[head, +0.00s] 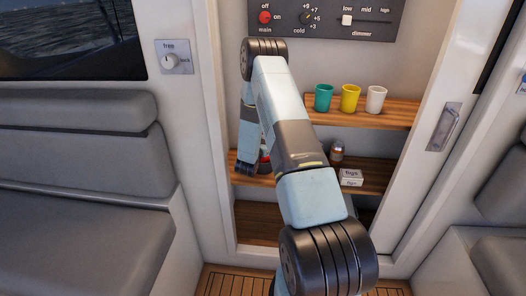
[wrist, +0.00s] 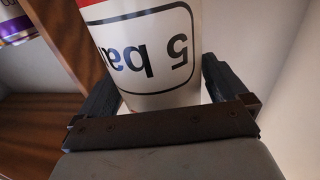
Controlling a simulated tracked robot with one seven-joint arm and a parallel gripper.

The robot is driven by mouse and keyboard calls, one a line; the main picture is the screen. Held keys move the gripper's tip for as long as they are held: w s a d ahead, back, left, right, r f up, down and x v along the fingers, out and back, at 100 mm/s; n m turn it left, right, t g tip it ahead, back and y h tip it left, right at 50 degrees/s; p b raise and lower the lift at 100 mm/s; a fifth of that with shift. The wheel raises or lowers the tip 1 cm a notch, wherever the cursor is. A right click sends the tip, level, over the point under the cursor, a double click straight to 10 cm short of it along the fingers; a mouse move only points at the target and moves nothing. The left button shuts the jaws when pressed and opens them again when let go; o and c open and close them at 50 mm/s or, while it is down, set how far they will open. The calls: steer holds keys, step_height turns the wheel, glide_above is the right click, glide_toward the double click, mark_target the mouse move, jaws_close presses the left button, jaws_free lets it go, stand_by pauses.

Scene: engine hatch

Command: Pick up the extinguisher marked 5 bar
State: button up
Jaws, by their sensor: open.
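The extinguisher marked 5 bar (wrist: 150,50) fills the upper middle of the wrist view. It has a white label with upside-down black lettering in a dark frame, and red at its upper left. My gripper (wrist: 160,78) is open, with one dark finger on each side of the extinguisher. A thin gap shows by the fingers, but I cannot tell whether either one touches it. In the head view my arm hides most of the extinguisher; only a bit of red (head: 265,156) shows beside my gripper at the lower shelf.
Another labelled cylinder with a purple band (wrist: 18,25) is at the upper left of the wrist view. In the head view, teal (head: 323,98), yellow (head: 350,98) and white (head: 375,99) cups stand on the upper shelf (head: 400,115). Boxes (head: 351,177) and a metallic item (head: 337,151) are on the lower shelf.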

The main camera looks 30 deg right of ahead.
steer(key=shift+w+d, duration=0.1)
steer(key=shift+w, duration=0.05)
steer(key=shift+c, duration=0.4)
steer(key=c, duration=1.6)
steer(key=shift+c, duration=0.7)
steer(key=shift+r, duration=0.2)
